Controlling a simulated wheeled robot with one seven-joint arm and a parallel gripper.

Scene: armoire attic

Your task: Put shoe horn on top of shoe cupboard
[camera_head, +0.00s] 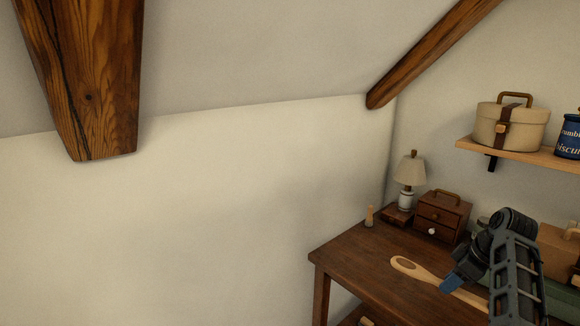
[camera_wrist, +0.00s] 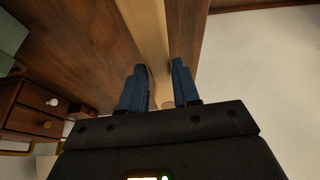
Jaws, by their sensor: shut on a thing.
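The shoe horn (camera_head: 412,268) is a long pale wooden piece with a rounded, spoon-like end pointing left in the head view. My gripper (camera_head: 452,283) is shut on it, its blue fingertips around the shaft. In the wrist view the pale shaft (camera_wrist: 147,28) runs up between the two blue fingers of my gripper (camera_wrist: 160,84). A dark wooden piece of furniture with a flat top (camera_head: 345,252) lies beneath the shoe horn; I cannot tell whether this is the shoe cupboard, nor whether the shoe horn touches its top. My forearm hides the right part of the scene.
A wall shelf (camera_head: 530,152) holds a round beige box (camera_head: 510,127) and a blue tin (camera_head: 569,137). The top's front left is clear.

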